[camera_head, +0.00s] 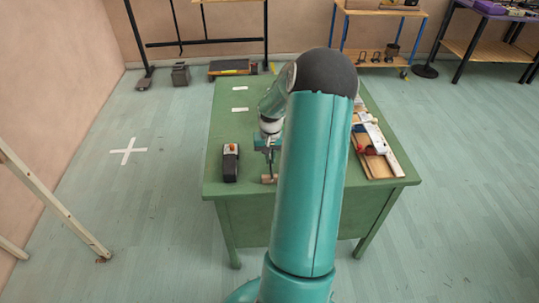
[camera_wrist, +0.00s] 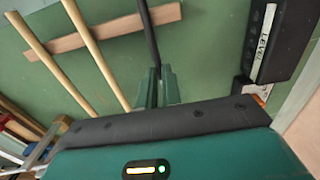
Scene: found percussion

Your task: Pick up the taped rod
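A dark, thin rod (camera_wrist: 149,35) runs from the top of the wrist view down to my gripper (camera_wrist: 159,75). It looks like the taped rod, though no separate tape band is clear. The two green fingers stand close together, one on each side of it, with no clear gap left. The rod crosses over a wooden bar (camera_wrist: 70,38) lying on the green table (camera_head: 222,120). Whether it is lifted off the bar, I cannot tell. In the head view my gripper (camera_head: 268,145) is low over the table's front part, and my arm hides much around it.
Two pale wooden rods (camera_wrist: 98,55) lie left of the dark rod across the bar. A black box labelled LEVEL (camera_wrist: 270,45) sits to the right; it also shows in the head view (camera_head: 230,162). A wooden tray (camera_head: 388,165) with several items lies on the table's right.

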